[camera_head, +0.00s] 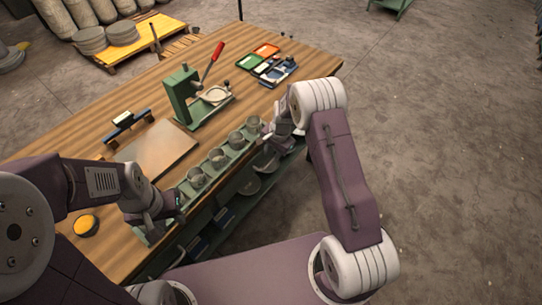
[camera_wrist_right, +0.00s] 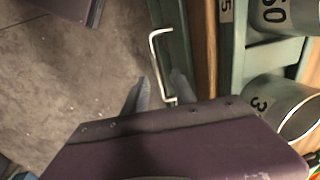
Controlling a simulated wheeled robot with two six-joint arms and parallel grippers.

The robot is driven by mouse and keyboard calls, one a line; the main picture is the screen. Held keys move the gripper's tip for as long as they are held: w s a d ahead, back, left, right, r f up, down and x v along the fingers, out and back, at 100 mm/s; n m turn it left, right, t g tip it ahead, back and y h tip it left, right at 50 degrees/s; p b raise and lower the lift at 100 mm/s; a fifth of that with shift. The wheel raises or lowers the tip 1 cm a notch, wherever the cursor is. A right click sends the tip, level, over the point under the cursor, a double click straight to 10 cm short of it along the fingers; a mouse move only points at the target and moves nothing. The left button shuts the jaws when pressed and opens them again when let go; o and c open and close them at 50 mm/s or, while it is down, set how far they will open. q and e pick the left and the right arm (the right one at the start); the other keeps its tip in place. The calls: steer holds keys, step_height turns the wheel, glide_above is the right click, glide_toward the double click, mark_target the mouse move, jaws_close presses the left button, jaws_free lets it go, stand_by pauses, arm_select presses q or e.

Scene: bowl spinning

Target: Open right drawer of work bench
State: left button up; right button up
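The work bench (camera_head: 110,141) has a wooden top and a green frame. In the right wrist view, a pale bent bar handle (camera_wrist_right: 156,62) sits on a narrow dark green front (camera_wrist_right: 176,50), which looks like the right drawer's. My right gripper (camera_wrist_right: 160,77) is open, its two grey fingers apart with the lower part of the handle showing between them; I cannot tell whether they touch it. In the head view my right gripper (camera_head: 267,136) is at the bench's front edge, and the handle is hidden there. My left gripper (camera_head: 162,216) is above the front edge further left; its fingers are unclear.
Several metal cups (camera_head: 217,157) stand in a green rack (camera_head: 208,176) along the front edge. A green press (camera_head: 184,98) with a red lever stands behind them. Bowls (camera_head: 249,185) and blue boxes lie on the shelf below. The floor (camera_head: 440,150) to the right is clear.

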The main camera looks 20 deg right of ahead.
steer(key=shift+s+a+f, duration=0.15)
steer(key=shift+f, duration=0.9)
jaws_close()
steer(key=shift+w, duration=0.25)
stand_by(0.4)
